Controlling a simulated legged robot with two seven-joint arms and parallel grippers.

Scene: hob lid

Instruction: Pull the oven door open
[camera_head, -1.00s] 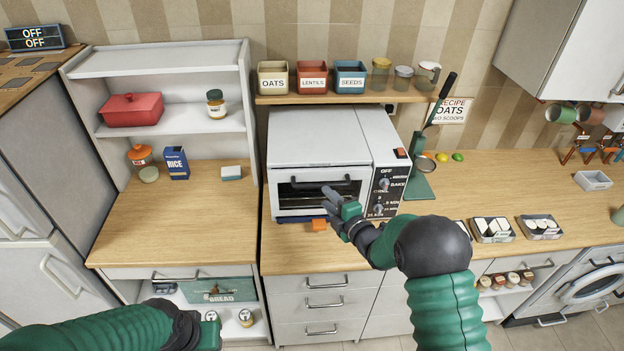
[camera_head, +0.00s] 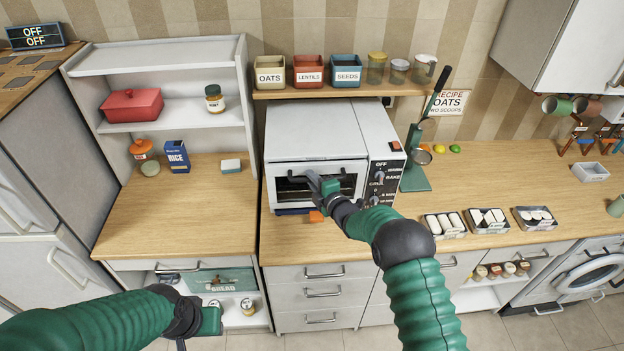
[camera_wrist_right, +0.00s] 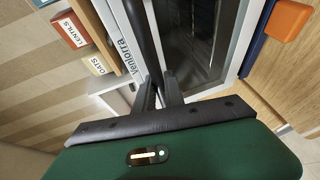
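The white countertop oven (camera_head: 312,131) stands on the wooden counter below the shelf. Its glass door is shut, with a dark bar handle across the upper front. My right gripper (camera_head: 312,182) is at the handle, in front of the door. In the right wrist view the handle (camera_wrist_right: 143,35) runs down to the two close-set fingers (camera_wrist_right: 160,88), which appear shut on it. The door glass (camera_wrist_right: 190,40) shows beside them. My left gripper (camera_head: 210,320) is low at the left, away from the oven, and its fingers are not clear.
An orange block (camera_head: 316,216) lies on the counter just before the oven. The control panel (camera_head: 382,180) is right of the door. Several canisters (camera_head: 347,71) stand on the shelf above. The left counter (camera_head: 180,215) is mostly clear.

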